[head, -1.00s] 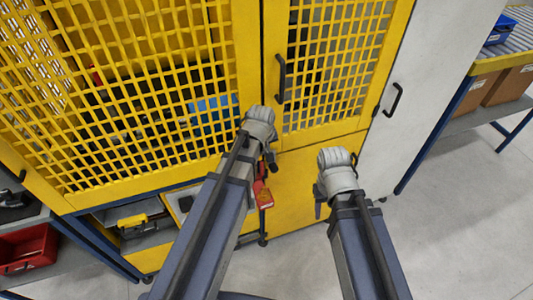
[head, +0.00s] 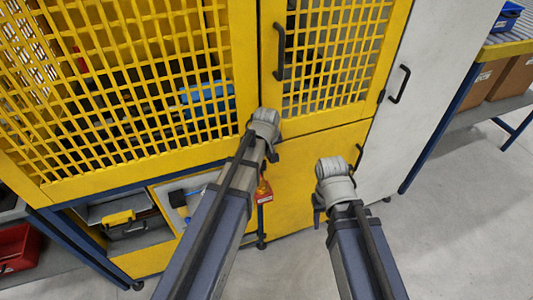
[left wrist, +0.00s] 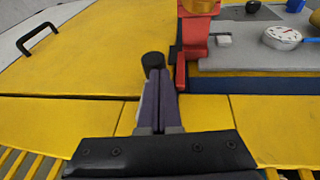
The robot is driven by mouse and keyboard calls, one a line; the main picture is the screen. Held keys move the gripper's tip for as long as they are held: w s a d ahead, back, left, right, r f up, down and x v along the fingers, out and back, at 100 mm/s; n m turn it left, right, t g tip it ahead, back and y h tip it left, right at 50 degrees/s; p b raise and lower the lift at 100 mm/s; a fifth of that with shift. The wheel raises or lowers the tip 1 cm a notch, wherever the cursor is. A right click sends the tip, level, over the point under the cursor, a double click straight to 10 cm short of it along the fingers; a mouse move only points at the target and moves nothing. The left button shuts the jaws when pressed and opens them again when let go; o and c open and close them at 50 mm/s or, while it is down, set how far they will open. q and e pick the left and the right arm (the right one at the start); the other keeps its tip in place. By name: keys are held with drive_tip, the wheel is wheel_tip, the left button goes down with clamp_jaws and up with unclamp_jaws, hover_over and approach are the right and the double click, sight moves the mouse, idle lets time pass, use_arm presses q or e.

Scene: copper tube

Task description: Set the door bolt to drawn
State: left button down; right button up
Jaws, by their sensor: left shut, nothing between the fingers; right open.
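My left gripper (left wrist: 160,112) is shut and empty in the left wrist view. Its fingertips are just beside or under a round black knob (left wrist: 153,63), probably the bolt's knob, in front of a yellow panel; I cannot tell whether they touch. A red part (left wrist: 196,38) hangs just right of the knob; it also shows as a red tag (head: 263,191) in the head view. There, my left wrist (head: 263,127) hides the fingers and most of the bolt. My right gripper (head: 334,182) is clear of the yellow panel, open, its fingers mostly hidden.
Yellow mesh doors (head: 150,90) stand ahead, with a black upright handle (head: 279,50). A white cabinet (head: 430,85) with a black handle is at right. An open compartment (head: 130,222) is low at left. Grey floor (head: 440,240) is clear at front right.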

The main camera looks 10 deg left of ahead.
idle(0.3)
use_arm(q)
wheel_tip(320, 180, down, 5)
drive_tip(key=b, duration=0.5)
drive_tip(key=shift+f, duration=0.15)
drive_tip(key=shift+s+r, duration=0.1)
drive_tip(key=shift+r, duration=0.1)
drive_tip(key=a+p+v, duration=0.1)
drive_tip(key=p+v, duration=1.2)
drive_tip(key=shift+a+r, duration=0.25)
drive_tip(key=shift+r, duration=0.1)
